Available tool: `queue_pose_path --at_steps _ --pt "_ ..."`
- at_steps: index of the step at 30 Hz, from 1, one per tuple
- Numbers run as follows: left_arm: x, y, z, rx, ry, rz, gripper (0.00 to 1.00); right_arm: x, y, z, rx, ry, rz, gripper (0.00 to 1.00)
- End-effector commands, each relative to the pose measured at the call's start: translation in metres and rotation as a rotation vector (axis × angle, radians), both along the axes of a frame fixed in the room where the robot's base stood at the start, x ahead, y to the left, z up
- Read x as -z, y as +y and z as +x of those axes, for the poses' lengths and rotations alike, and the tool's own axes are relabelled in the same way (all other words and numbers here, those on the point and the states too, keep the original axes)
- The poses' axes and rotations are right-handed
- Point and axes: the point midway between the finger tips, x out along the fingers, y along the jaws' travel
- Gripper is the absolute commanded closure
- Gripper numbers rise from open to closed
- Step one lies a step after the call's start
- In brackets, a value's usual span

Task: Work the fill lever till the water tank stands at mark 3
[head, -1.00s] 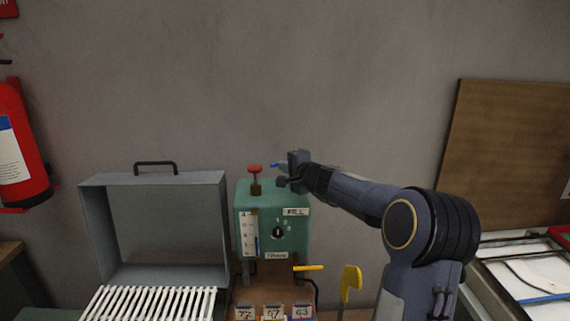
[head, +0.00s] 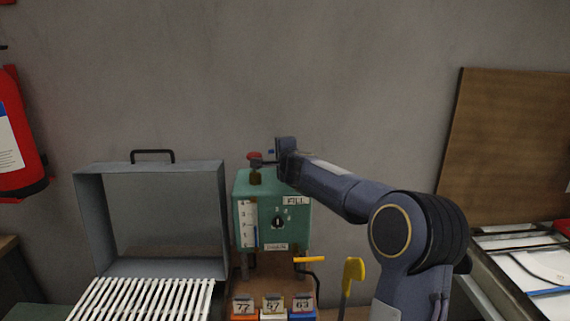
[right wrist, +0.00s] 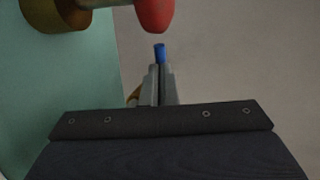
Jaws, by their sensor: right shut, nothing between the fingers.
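The green tank box (head: 297,233) stands upright in the middle of the head view, with a FILL label near its top right. My right gripper (head: 268,161) is shut and empty just right of the knob. My left gripper is out of view.
An open grey case (head: 151,170) and a white slatted rack (head: 142,300) are left of the tank. Numbered tags (head: 273,306), a yellow lever (head: 310,259) and a yellow paddle (head: 354,269) are in front. The wall above is bare.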

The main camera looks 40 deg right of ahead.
Motion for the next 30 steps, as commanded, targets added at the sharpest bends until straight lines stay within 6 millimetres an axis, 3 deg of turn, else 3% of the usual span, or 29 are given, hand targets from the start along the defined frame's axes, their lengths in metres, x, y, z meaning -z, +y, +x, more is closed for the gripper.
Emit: queue_pose_path --at_steps 7,30 --pt "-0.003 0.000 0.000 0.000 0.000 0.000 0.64 -0.002 0.002 0.009 0.107 -0.002 -0.001 1.00" --pt "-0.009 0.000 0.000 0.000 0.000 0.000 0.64 -0.001 0.003 0.015 0.108 -0.002 0.000 1.00"
